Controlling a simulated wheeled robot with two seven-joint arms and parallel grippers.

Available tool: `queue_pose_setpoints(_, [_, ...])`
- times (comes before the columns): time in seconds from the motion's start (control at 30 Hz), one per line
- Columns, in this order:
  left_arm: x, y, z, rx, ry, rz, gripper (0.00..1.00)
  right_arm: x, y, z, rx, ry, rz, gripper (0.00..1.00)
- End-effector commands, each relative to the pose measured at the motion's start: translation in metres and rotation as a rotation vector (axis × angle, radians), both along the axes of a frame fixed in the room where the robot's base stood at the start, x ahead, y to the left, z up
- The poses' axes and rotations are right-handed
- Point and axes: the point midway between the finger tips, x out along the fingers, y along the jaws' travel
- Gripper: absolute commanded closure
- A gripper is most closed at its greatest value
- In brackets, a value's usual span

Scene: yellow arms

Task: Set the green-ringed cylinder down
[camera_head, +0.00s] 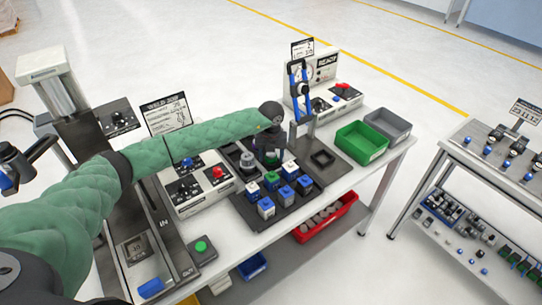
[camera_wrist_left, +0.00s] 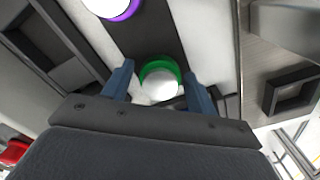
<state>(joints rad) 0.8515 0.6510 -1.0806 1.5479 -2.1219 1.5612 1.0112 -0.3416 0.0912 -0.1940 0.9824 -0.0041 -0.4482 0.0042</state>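In the wrist view the green-ringed cylinder (camera_wrist_left: 158,78) stands between the two blue fingers of my left gripper (camera_wrist_left: 158,72). Its white top faces the camera. Only slim spaces show beside it, and I cannot tell whether the fingers touch it. In the head view my left gripper (camera_head: 271,138) points down over the dark tray (camera_head: 240,207); the wrist hides most of the cylinder. A purple-ringed white cylinder (camera_wrist_left: 112,8) shows at the top of the wrist view. My right gripper is not in view.
Several blue-sided blocks (camera_head: 266,207) stand in the tray, close in front of the gripper. A grey round part (camera_head: 248,164) is just left of it. A square black holder (camera_head: 323,158) is to the right, then green (camera_head: 361,143) and grey (camera_head: 388,125) bins.

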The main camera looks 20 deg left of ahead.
Motion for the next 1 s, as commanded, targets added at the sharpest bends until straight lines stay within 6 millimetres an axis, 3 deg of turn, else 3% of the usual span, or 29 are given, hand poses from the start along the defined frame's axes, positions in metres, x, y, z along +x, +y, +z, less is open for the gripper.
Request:
queue_pose_setpoints(0.43, [0.000, 0.000, 0.006, 0.000, -0.001, 0.000, 0.35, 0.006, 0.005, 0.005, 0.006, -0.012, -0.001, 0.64])
queue_pose_setpoints(0.57, [0.001, 0.000, 0.026, 0.000, -0.002, 0.000, 0.35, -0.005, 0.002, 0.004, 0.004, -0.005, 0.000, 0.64])
queue_pose_setpoints(0.7, [0.001, 0.001, 0.054, 0.000, -0.003, 0.000, 0.35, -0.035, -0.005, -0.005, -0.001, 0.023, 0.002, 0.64])
queue_pose_setpoints(1.0, [0.000, 0.000, 0.105, 0.000, -0.002, -0.001, 0.35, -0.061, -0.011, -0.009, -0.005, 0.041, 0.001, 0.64])
